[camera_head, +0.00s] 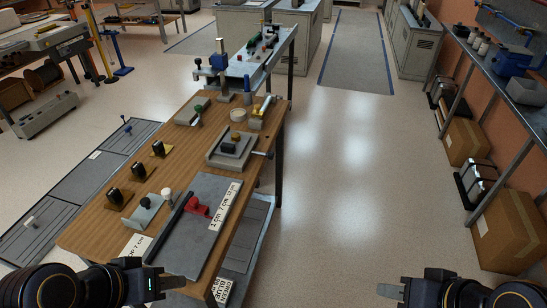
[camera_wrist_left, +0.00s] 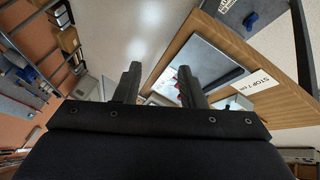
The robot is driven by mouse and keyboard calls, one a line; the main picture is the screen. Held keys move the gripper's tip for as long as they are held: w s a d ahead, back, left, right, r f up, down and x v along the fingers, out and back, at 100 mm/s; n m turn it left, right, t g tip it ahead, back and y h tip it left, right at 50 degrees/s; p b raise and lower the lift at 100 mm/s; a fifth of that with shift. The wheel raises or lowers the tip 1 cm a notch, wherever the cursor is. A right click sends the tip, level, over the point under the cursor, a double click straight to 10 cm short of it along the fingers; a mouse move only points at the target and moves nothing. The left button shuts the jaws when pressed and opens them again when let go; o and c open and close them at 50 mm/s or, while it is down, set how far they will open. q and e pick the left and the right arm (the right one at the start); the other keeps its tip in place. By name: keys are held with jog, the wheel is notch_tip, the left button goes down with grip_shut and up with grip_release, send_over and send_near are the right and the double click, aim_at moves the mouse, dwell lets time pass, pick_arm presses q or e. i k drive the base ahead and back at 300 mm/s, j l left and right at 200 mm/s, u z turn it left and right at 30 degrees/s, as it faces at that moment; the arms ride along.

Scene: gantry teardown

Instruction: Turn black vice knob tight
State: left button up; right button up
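A grey vice-like fixture (camera_head: 217,161) with a dark block on it sits toward the right edge of the wooden table. A crank with a small black knob (camera_head: 269,154) sticks out to its right; I take this as the vice knob, but it is too small to be sure.
A grey plate (camera_head: 190,245) with a black bar and red clamp (camera_head: 197,206) lies at the table's near end. Black blocks (camera_head: 115,198) line the left side. A press (camera_head: 222,70) stands behind. The floor aisle (camera_head: 350,180) is clear; a shelf (camera_head: 500,110) runs along the right.

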aim_at(270, 155)
jog(key=i+l+u, duration=0.35)
jog(key=i+l, duration=0.2)
jog(key=l, duration=0.15)
jog(key=i+l+u, duration=0.2)
jog(key=l, duration=0.2)
jog(key=i+l+u, duration=0.15)
jog(key=i+l, duration=0.15)
jog(key=i+u, duration=0.1)
jog(key=i+j, duration=0.05)
jog(key=i, duration=0.05)
